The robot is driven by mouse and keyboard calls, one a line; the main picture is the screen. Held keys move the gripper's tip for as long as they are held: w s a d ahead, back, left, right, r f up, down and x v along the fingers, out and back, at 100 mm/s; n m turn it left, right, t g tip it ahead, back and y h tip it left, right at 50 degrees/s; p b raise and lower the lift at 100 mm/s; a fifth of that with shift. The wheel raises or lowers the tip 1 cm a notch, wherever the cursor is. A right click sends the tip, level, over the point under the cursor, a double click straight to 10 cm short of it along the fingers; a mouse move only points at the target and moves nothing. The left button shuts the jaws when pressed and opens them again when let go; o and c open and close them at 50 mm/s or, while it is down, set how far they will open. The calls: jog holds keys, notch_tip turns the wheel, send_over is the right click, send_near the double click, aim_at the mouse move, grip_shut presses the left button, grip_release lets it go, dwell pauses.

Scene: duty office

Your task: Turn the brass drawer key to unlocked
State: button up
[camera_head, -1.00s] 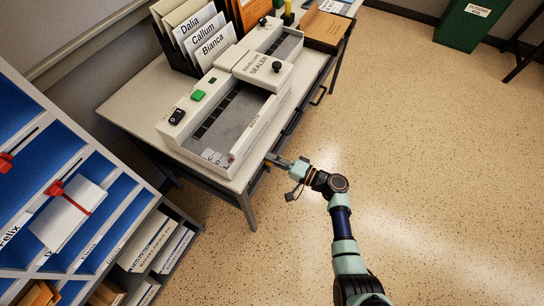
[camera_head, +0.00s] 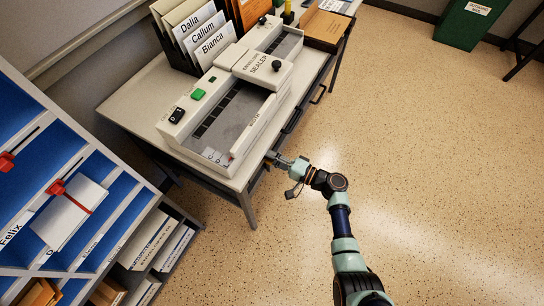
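My gripper (camera_head: 276,158) is at the front edge of the desk (camera_head: 123,112), by the drawer fronts below the desktop. Its fingertips point left toward the drawer face near the corner leg. The brass drawer key cannot be made out; the gripper and desk edge cover that spot or it is too small. Whether the fingers are open or shut on something cannot be told at this size.
An envelope sealer (camera_head: 235,110) stands on the desk right above my gripper. Black drawer handles (camera_head: 318,94) stick out along the desk front. A blue pigeonhole rack (camera_head: 60,180) with red clips stands at left. The floor (camera_head: 430,150) to the right is clear.

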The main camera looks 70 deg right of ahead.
jog(key=s+a, duration=0.2)
jog(key=s, duration=1)
jog(key=shift+w, duration=0.1)
dwell(0.4)
